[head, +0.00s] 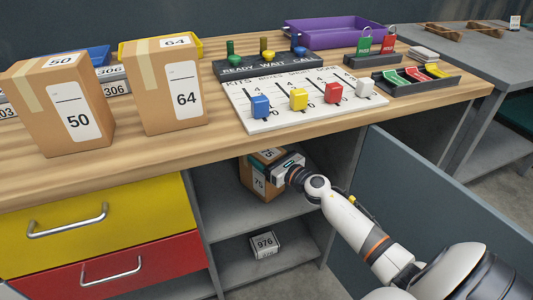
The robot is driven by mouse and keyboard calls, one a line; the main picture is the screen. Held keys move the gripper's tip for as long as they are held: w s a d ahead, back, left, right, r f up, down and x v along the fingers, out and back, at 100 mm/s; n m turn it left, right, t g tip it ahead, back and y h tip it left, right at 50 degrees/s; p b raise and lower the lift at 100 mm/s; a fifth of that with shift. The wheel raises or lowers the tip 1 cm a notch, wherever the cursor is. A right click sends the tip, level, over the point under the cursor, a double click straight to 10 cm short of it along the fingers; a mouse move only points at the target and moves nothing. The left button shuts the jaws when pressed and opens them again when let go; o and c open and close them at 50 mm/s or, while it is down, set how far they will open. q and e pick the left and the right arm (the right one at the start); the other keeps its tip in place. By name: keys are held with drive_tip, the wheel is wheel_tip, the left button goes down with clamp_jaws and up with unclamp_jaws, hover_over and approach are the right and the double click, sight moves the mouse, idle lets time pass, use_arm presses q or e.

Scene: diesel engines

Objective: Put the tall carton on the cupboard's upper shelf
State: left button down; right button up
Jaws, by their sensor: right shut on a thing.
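A brown carton marked 75 (258,187) is inside the open cupboard, under the worktop, at the upper shelf (222,206). It looks upright; I cannot tell whether its base touches the shelf. My right gripper (284,167) reaches in from the right and is shut on the upper part of this carton. The worktop's edge hides part of its top. Two more tall brown cartons, marked 50 (62,105) and 64 (165,88), stand on the worktop at the left. My left gripper is out of view.
The cupboard door (430,205) stands open at the right, beside my right arm. A small box marked 976 (264,245) sits on the lower shelf. Yellow (100,215) and red (150,270) drawers are shut at the left. A counter board (300,100) lies on the worktop (225,140).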

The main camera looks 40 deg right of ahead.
drive_tip(key=shift+r, duration=0.2)
drive_tip(key=o, duration=2)
drive_tip(key=shift+f, duration=0.2)
drive_tip(key=shift+o, duration=0.2)
